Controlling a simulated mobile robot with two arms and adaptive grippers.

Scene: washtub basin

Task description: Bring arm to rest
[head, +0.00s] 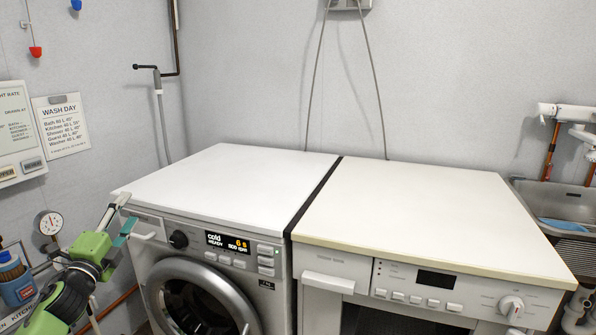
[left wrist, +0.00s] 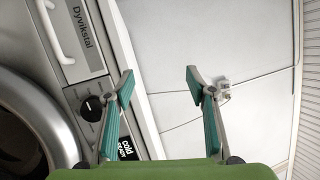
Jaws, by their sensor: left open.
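My left gripper (head: 121,216) is at the lower left of the head view, in front of the left corner of the washing machine (head: 210,250). In the left wrist view my left gripper (left wrist: 158,85) has its two teal-padded fingers spread apart with nothing between them. The washing machine's control panel, dial and drawer handle show close by on the left of that view. I cannot tell whether a finger touches the machine. My right gripper is in neither view.
A second white appliance (head: 430,225) stands on the right, a dark gap between the two. Both tops are bare. A metal sink (head: 565,205) is at the far right. A pressure gauge (head: 49,223), pipes and a blue container (head: 17,285) are at the left wall.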

